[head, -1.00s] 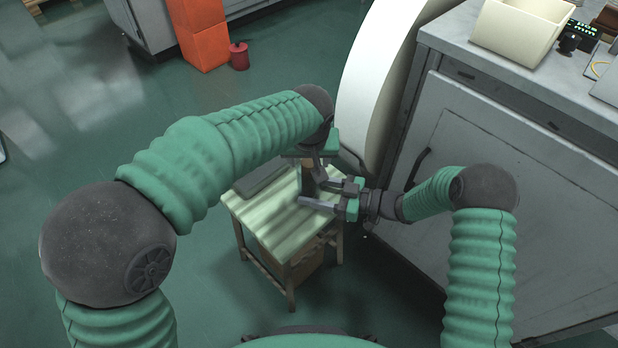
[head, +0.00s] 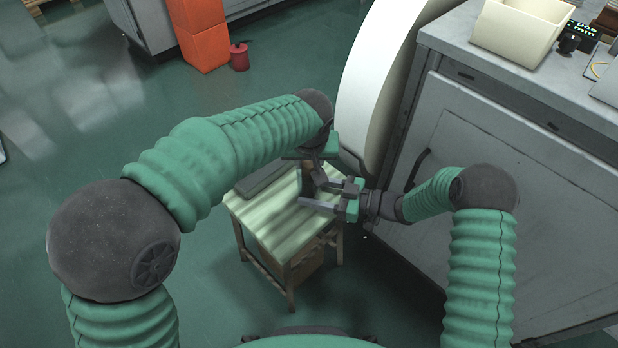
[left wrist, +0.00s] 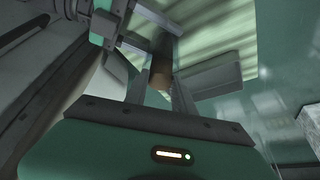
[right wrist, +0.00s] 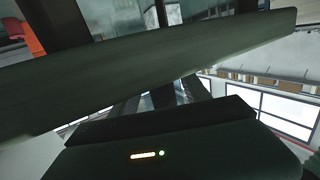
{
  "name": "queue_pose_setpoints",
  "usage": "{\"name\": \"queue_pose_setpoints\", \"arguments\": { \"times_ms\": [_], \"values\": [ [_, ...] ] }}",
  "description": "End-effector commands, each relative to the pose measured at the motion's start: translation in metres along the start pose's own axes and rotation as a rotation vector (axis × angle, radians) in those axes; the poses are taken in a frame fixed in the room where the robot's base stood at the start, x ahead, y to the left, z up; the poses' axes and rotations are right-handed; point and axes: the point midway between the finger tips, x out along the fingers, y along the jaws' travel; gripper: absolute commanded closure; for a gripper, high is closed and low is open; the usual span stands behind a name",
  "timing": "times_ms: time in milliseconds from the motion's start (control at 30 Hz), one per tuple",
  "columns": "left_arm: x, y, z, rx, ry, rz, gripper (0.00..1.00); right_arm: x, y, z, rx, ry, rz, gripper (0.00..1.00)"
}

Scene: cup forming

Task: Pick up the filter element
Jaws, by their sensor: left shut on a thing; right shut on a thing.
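The filter element is mostly hidden between my two grippers above the small table. In the left wrist view a small brown part of the filter element (left wrist: 160,74) shows between the fingers. In the head view my left gripper (head: 307,176) comes down from above and is shut on it. My right gripper (head: 314,194) reaches in from the right, a little lower, with its fingers around the same spot. It also shows at the top of the left wrist view (left wrist: 155,38). In the right wrist view a dark bar covers most of the fingertip area, so the contact is hidden.
The small pale-topped table (head: 275,222) stands below, with a dark flat piece (head: 262,181) on it. A large white curved panel (head: 377,85) and a grey cabinet (head: 500,170) stand close on the right. An off-white bin (head: 515,32) sits on the cabinet. Open floor lies left.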

Motion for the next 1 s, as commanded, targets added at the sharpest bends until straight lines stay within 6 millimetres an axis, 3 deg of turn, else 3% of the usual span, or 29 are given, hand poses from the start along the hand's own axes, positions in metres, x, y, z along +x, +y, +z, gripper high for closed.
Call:
{"name": "queue_pose_setpoints", "arguments": {
  "times_ms": [267,367,700,833,1000],
  "values": [
    [-0.011,0.0,-0.005,-0.001,0.003,0.001,1.0,0.0,0.0,0.0,0.0,0.0,0.0,0.68],
    [-0.033,0.0,-0.015,-0.002,0.007,0.002,1.0,0.0,0.0,0.0,0.0,0.0,0.0,0.68],
    [-0.132,0.001,-0.056,-0.001,0.005,0.002,1.0,0.0,0.0,0.0,0.0,0.0,0.0,0.68],
    [-0.155,0.001,-0.065,0.0,0.001,0.001,1.0,0.0,0.0,0.0,0.0,0.0,0.0,0.68],
    [-0.167,0.0,-0.069,0.001,0.0,0.0,1.0,0.0,0.0,0.0,0.0,0.001,0.0,0.68]
  ]
}}
